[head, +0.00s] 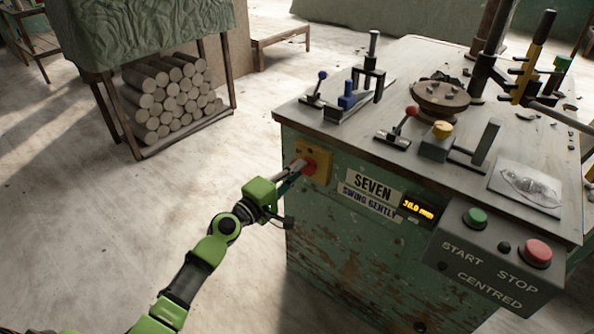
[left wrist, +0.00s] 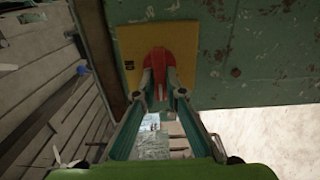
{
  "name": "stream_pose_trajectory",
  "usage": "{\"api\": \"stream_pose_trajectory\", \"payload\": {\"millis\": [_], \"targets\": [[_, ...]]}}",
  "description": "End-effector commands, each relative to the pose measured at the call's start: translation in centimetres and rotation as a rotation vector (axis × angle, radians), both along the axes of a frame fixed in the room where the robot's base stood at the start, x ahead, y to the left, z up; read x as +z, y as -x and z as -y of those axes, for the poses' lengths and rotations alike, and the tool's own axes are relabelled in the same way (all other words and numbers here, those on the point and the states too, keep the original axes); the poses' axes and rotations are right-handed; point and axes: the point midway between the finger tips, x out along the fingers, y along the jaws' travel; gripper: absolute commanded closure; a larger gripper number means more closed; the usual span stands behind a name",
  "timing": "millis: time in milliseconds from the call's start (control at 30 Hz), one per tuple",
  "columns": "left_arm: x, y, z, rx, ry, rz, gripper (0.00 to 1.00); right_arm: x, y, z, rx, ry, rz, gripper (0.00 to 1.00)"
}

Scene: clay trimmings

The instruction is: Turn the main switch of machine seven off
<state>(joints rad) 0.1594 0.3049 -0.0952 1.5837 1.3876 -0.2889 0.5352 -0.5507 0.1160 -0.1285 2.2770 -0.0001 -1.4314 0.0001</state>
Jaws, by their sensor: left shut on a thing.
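Machine seven (head: 330,225) is a green, paint-worn cabinet with a "SEVEN / SWING GENTLY" label (head: 371,190). Its main switch is a red handle (left wrist: 158,58) on a yellow plate (head: 321,155), on the front near the left corner. My left gripper (head: 299,168) reaches it from the front left. In the left wrist view the two fingers (left wrist: 160,88) are shut on the red handle, one on each side. The yellow plate (left wrist: 203,45) lies behind it, with a small dark marking too small to read. In the head view the fingers partly hide the handle. My right gripper is not in view.
A sloped panel holds a green START button (head: 474,217) and red STOP button (head: 537,252). A display (head: 417,209) glows "36.0 mm". Levers and clamps stand on the worktop (head: 330,122). A rack of logs (head: 170,97) stands at left; floor between is clear.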

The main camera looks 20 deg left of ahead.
Motion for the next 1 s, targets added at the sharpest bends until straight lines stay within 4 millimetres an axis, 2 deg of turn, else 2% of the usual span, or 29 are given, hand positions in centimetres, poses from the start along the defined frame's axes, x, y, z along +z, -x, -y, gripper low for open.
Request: {"api": "stream_pose_trajectory", "payload": {"millis": [33,67,100,433,567,667,1000], "targets": [[-0.2,0.0,0.0,0.001,0.002,-0.003,1.0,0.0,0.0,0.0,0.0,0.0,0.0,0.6],[-0.2,0.0,0.0,0.001,0.003,-0.004,0.81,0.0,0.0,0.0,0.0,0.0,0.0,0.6],[-0.2,0.0,0.0,0.001,0.002,-0.004,0.72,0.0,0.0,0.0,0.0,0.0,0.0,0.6],[-0.1,0.1,0.0,0.0,0.0,-0.001,0.72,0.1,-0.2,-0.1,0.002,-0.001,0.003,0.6],[-0.1,0.7,-0.3,0.0,-0.001,-0.002,0.72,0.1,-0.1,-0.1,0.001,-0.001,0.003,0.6],[-0.2,2.0,-0.7,0.0,-0.002,-0.002,0.72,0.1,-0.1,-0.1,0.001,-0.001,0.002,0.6],[-0.2,8.1,-2.9,0.001,0.0,-0.004,0.72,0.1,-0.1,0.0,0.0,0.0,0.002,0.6]]}}
